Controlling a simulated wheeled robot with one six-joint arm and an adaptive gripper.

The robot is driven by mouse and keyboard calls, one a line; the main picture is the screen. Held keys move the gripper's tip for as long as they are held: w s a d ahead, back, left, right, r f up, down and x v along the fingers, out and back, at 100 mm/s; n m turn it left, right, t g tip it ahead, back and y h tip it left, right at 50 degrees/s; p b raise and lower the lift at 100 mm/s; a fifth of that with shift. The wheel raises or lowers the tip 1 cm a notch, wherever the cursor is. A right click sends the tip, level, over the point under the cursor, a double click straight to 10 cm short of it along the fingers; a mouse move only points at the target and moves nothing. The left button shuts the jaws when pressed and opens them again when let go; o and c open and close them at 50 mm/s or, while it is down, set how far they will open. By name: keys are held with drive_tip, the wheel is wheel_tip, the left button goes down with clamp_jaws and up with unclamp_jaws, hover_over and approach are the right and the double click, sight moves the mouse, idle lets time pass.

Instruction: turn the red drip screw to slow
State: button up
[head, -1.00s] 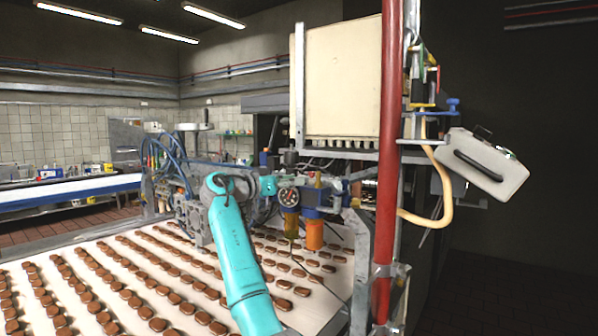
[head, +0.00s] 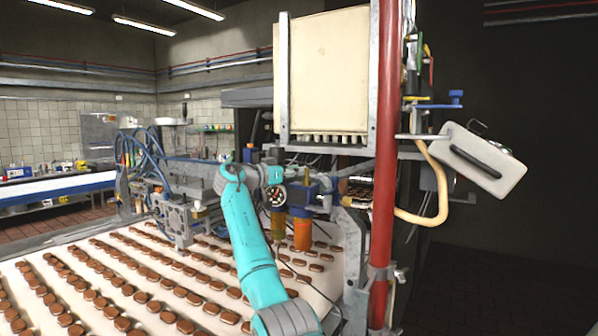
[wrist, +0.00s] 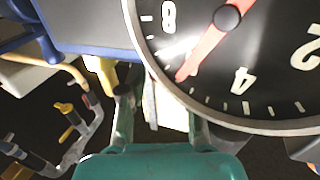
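I cannot make out a red drip screw for certain in either view. A round pressure gauge (wrist: 262,75) with a black face and red needle fills the upper right of the wrist view, very close. It also shows small in the head view (head: 274,196), beside my teal arm. My gripper (wrist: 162,108) has its two fingers spread at the bottom of the wrist view, below and left of the gauge. A pale patch shows between the fingers, and I see nothing held. In the head view my gripper is not clearly visible among the machine parts.
Orange filter bowls (head: 303,235) hang by the gauge. A red vertical pole (head: 384,150) stands to the right, with a yellow hose (head: 432,200) and a white box (head: 483,161) beyond it. Below, a white conveyor (head: 40,285) carries rows of brown biscuits. Cables crowd the left.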

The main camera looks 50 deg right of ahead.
drive_tip(key=shift+s+d, duration=0.2)
drive_tip(key=shift+d, duration=0.5)
clamp_jaws()
drive_tip(key=shift+t, duration=0.3)
drive_tip(key=n+t, duration=0.2)
drive_tip(key=t, duration=0.1)
drive_tip(key=shift+s+n+t+h, duration=0.1)
drive_tip(key=shift+n+t+h, duration=0.2)
drive_tip(key=shift+t, duration=0.1)
drive_tip(key=shift+n+t, duration=0.9)
drive_tip(key=shift+t, duration=0.4)
